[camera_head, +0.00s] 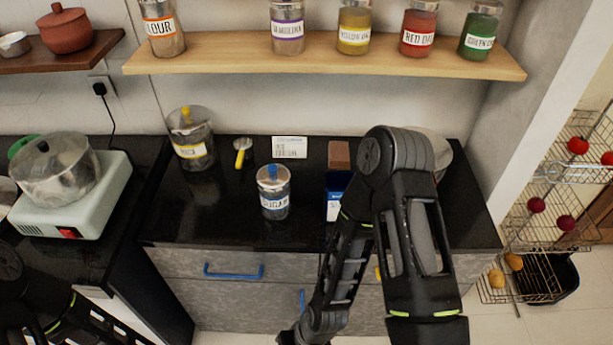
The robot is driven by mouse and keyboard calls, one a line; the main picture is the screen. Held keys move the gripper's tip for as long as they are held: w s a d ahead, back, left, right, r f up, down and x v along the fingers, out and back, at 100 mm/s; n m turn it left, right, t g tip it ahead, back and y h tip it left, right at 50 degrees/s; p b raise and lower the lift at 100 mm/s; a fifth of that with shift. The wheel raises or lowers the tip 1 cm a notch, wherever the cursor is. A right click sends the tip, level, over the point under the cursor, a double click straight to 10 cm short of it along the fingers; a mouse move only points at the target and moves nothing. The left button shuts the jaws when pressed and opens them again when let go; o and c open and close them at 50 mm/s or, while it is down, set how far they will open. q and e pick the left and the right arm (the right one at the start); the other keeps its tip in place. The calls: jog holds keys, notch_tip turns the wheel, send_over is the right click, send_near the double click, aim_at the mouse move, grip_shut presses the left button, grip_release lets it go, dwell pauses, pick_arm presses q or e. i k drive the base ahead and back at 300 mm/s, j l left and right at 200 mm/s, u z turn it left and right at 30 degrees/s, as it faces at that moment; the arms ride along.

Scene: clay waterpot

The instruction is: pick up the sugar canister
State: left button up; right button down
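The sugar canister (274,194) is a clear jar with a blue-knobbed lid and a "SUGAR" label. It stands upright on the black countertop (225,222), near its front edge, left of my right arm. My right arm reaches over the right part of the counter and bends back down to the bottom of the view. Its gripper fingers do not show. Part of my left arm is at the lower left, and its gripper is out of view. Nothing touches the canister.
A larger labelled jar (191,140), a yellow-handled scoop (242,150), a white card (289,147) and a blue box (336,196) stand or lie around the canister. A pot (62,172) is on a cooker at left. A wooden shelf (230,58) with several jars hangs above.

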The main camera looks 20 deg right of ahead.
aim_at(275, 206)
jog(key=z, duration=0.5)
jog(key=u, duration=1.55)
jog(key=k+j, duration=0.2)
jog(key=k, duration=0.35)
jog(key=k+j, duration=0.2)
jog(key=k, duration=0.3)
